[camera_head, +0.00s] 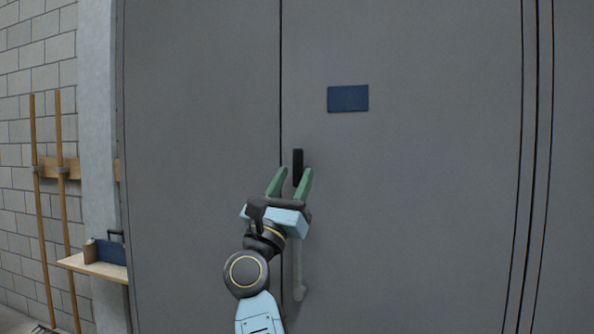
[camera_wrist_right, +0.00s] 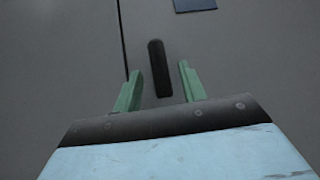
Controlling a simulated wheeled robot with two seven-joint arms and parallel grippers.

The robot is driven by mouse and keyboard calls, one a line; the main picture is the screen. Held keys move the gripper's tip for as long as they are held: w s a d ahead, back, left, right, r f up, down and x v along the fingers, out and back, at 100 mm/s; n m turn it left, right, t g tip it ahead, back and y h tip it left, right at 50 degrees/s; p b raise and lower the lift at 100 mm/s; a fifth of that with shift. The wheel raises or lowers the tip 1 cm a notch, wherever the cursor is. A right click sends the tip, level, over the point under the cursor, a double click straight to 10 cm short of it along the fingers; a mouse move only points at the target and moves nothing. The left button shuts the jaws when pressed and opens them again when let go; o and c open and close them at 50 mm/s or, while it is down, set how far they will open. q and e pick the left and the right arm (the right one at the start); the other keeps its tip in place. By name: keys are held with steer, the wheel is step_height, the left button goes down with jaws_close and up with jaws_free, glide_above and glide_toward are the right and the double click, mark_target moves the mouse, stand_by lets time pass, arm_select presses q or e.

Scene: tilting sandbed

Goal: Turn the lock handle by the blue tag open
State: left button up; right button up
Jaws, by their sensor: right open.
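The blue tag (camera_head: 348,98) is a flat rectangle on the right grey door panel; its lower edge shows at the top of the right wrist view (camera_wrist_right: 195,5). A black upright lock handle (camera_head: 298,163) sits below and left of it, close to the door seam. My right gripper (camera_head: 290,174) is open, its green fingers pointing up at the handle. In the right wrist view the handle (camera_wrist_right: 158,68) stands upright, its lower end between the two fingertips (camera_wrist_right: 160,76). I cannot tell whether the fingers touch it. My left gripper is not in view.
A grey lever-like bar (camera_head: 298,275) hangs lower on the door, partly hidden by my right arm. A small wooden shelf (camera_head: 95,268) with a blue box (camera_head: 110,252) and wooden poles (camera_head: 66,200) stand at the left. The door around the handle is clear.

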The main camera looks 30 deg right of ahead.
steer(key=v, duration=1)
steer(key=shift+a, duration=0.15)
steer(key=shift+s+f, duration=0.15)
steer(key=shift+f, duration=0.05)
